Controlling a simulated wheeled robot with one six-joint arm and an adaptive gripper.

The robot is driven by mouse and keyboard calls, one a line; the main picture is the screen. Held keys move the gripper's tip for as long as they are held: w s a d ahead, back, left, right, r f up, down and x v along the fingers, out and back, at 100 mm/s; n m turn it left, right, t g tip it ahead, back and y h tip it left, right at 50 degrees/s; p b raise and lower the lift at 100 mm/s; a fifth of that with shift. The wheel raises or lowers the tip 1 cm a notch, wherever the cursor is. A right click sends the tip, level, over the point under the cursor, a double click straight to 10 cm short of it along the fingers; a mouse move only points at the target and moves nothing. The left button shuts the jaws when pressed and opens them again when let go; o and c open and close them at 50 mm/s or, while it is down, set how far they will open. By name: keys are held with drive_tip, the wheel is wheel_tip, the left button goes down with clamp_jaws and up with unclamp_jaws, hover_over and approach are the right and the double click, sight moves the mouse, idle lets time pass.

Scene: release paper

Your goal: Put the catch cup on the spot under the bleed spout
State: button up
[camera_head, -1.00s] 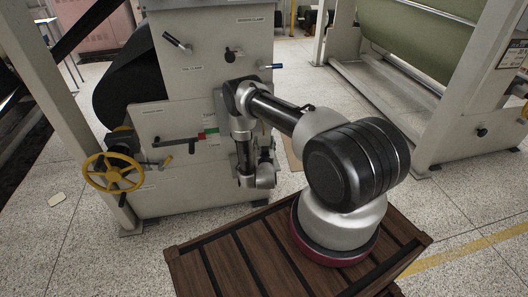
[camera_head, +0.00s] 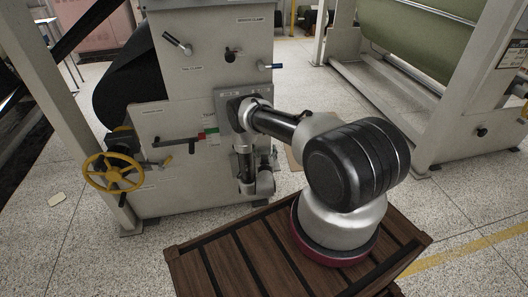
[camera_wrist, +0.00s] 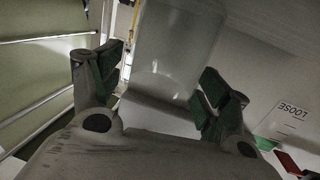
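A clear, slightly cloudy cup (camera_wrist: 172,60), which I take as the catch cup, is between the green-padded fingers of my gripper (camera_wrist: 160,82) in the wrist view. The pads sit against its two sides, so the gripper looks shut on it. The cup's upper part runs out of the top of the picture. In the head view my wrist hangs close to the front of the grey machine (camera_head: 185,95); the fingers and the cup cannot be made out there. I cannot make out the bleed spout or the spot under it in either view.
A yellow handwheel (camera_head: 113,172) and a dark lever (camera_head: 178,143) with a red and green label stick out of the machine. A label reading LOOSE (camera_wrist: 292,110) shows in the wrist view. A green roll (camera_head: 420,40) in a frame stands right. Open floor lies between.

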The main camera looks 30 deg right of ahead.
drive_tip(key=shift+s+a+r, duration=0.1)
drive_tip(key=v, duration=1.1)
drive_tip(key=shift+s+a, duration=0.2)
drive_tip(key=shift+s, duration=0.15)
